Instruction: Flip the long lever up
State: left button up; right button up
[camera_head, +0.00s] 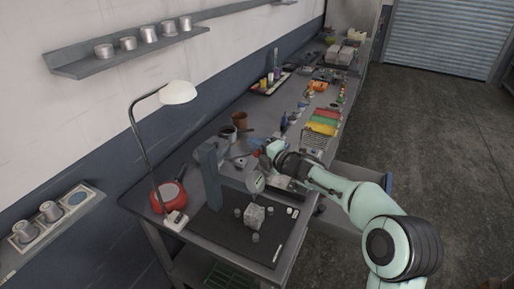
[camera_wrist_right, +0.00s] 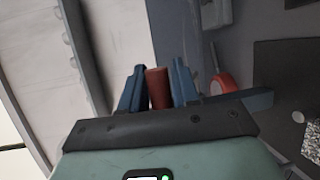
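A grey press-like device stands on a dark mat, with an upright column (camera_head: 211,174) and a round gauge (camera_head: 257,183). My right gripper (camera_head: 262,148) is just behind the gauge, above the bench, pointing left. In the right wrist view its two blue fingers (camera_wrist_right: 158,88) stand apart, one on each side of a dark red cylinder (camera_wrist_right: 157,88). The cylinder looks like the handle of the long lever, but the lever's shaft is hidden. I cannot tell whether the fingers press on it. My left gripper is not in view.
A speckled block (camera_head: 254,215) sits on the mat (camera_head: 226,226). A brown cup (camera_head: 240,120) stands behind the gripper. More items crowd the bench behind. The floor at right is clear.

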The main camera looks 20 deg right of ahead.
jog(key=shift+o, duration=0.6)
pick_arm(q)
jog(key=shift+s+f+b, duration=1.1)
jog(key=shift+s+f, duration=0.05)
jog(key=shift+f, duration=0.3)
pick_arm(e)
jog(key=v, duration=1.3)
jog(key=shift+s, duration=0.15)
jog(key=shift+r, duration=0.1)
